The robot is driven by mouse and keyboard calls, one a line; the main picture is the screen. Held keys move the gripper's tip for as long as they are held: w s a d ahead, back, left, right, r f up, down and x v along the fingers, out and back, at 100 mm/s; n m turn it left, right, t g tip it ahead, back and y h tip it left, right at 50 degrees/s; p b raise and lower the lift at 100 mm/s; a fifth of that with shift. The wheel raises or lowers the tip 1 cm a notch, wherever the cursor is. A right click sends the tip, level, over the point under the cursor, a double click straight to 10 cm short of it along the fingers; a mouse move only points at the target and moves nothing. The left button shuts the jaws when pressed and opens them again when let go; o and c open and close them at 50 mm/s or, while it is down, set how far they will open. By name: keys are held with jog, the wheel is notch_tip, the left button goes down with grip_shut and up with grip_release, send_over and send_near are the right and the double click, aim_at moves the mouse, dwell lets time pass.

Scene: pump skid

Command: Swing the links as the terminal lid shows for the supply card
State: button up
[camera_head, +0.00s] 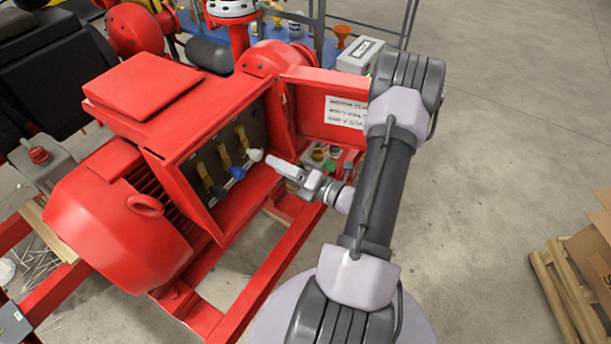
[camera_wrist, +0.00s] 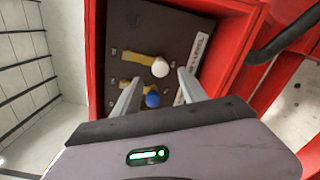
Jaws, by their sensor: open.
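The red terminal box (camera_head: 160,160) is open, and its lid (camera_head: 305,98) hangs out to the right with white printed labels (camera_head: 347,112), too small to read. Inside on a dark board are three brass links side by side, with a white knob (camera_head: 255,155), a blue knob (camera_head: 238,173) and a dark knob (camera_head: 219,191). My gripper (camera_head: 272,160) is open and empty, just right of the white knob. In the wrist view the white knob (camera_wrist: 160,67) and blue knob (camera_wrist: 152,100) show between and beyond the fingertips (camera_wrist: 159,78). The dark knob is hidden there.
A white printed strip (camera_wrist: 192,68) is fixed on the board inside the box. The red motor (camera_head: 115,225) and skid rails (camera_head: 262,275) lie below and left. A grey box (camera_head: 360,55) stands behind the lid. A pallet (camera_head: 570,295) is at right; the floor between is clear.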

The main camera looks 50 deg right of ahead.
jog(key=s, duration=1)
jog(key=shift+d+r+p, duration=0.15)
jog(key=shift+d+p, duration=0.1)
jog(key=shift+p, duration=0.1)
jog(key=shift+s, duration=0.1)
